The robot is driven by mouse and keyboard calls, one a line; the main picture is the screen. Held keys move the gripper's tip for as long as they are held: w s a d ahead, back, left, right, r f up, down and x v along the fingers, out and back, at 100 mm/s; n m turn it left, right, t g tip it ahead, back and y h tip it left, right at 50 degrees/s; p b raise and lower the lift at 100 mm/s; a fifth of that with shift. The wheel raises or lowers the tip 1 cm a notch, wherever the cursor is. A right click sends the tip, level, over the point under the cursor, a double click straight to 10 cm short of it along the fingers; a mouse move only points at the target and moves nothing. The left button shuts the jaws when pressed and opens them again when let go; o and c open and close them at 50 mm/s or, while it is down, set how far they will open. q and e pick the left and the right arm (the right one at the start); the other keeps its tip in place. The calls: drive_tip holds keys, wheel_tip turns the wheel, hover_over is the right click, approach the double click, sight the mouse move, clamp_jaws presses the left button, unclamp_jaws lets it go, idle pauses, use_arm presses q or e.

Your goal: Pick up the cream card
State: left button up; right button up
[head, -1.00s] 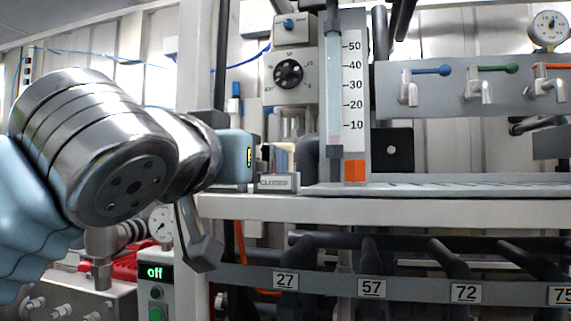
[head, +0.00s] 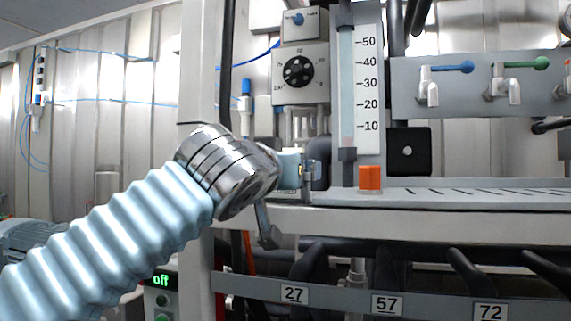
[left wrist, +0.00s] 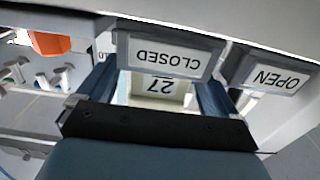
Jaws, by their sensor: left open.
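My left gripper (head: 307,178) is at the front edge of the shelf, near the cluster under the dial box. In the left wrist view its two dark blue fingers (left wrist: 157,88) are apart. Between them shows a cream piece (left wrist: 128,92) bearing an upside-down 27, which looks like the cream card. The fingers stand on either side of it, and I cannot tell whether they touch it. A CLOSED plate (left wrist: 165,54) hides its far part. In the head view my gripper hides this spot. My right gripper is not in view.
An OPEN plate (left wrist: 275,77) is beside the right finger in the left wrist view. An orange block (head: 370,178) and a scaled tube (head: 347,90) stand right of my gripper. The shelf edge (head: 420,222) runs below, above a rail with numbered plates (head: 387,305).

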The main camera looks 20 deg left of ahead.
use_arm(q)
drive_tip(key=shift+w, duration=0.9)
drive_tip(key=c, duration=1)
drive_tip(key=shift+c, duration=0.2)
drive_tip(key=shift+r, duration=0.15)
wheel_tip(320, 180, up, 10)
drive_tip(key=p, duration=0.3)
drive_tip(key=shift+p, duration=0.35)
